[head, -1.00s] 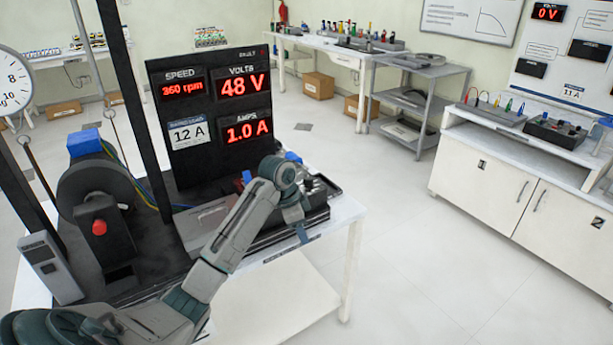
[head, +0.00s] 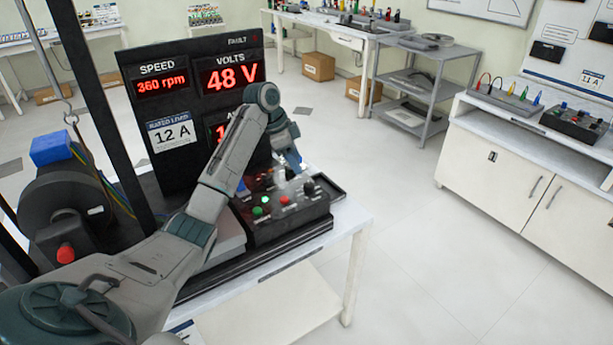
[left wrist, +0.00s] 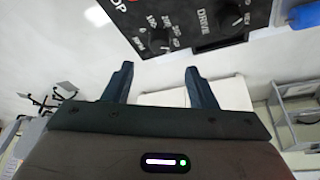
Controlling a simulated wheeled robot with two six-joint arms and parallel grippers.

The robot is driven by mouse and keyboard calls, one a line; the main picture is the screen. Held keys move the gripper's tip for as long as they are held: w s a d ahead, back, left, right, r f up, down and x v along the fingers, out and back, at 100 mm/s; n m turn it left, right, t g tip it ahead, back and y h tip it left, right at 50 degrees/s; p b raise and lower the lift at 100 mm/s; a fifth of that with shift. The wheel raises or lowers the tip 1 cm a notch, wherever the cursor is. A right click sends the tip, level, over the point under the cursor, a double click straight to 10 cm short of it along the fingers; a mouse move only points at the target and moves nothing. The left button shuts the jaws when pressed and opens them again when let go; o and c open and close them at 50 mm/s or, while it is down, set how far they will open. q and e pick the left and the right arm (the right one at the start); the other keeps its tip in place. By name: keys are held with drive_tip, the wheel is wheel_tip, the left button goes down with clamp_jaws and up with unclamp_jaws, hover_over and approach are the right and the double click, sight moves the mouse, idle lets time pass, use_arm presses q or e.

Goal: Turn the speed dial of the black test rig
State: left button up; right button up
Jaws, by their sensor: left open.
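The black test rig's control box (head: 290,218) stands on the white table, with a green button (head: 258,211), a red button (head: 285,199) and dark knobs. In the left wrist view, a round knob (left wrist: 160,42) with a numbered scale sits on the black panel, near another knob (left wrist: 230,14) by the word DRIVE. My left gripper (head: 289,160) hangs over the back of the box, partly hidden by its wrist. Its two fingers (left wrist: 158,82) are apart and empty, short of the panel. My right gripper is not in view.
The rig's display board (head: 180,168) reads 360 rpm and 48 V; my arm hides the amps. A motor with a blue block (head: 50,148) and red knob stands left. Black posts rise beside it. The floor (head: 440,260) to the right is clear.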

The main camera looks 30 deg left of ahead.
sight(309, 184)
use_arm(q)
drive_tip(key=p+x, duration=0.1)
drive_tip(key=x, duration=0.4)
drive_tip(key=shift+s+d, duration=0.1)
drive_tip(key=shift+d, duration=0.1)
drive_tip(key=x, duration=0.3)
drive_tip(key=shift+a+f, duration=0.1)
drive_tip(key=shift+a, duration=0.05)
drive_tip(key=shift+f, duration=0.25)
drive_tip(key=shift+c, duration=1.1)
drive_tip(key=c, duration=0.7)
drive_tip(key=shift+p, duration=0.3)
drive_tip(key=shift+c, duration=0.3)
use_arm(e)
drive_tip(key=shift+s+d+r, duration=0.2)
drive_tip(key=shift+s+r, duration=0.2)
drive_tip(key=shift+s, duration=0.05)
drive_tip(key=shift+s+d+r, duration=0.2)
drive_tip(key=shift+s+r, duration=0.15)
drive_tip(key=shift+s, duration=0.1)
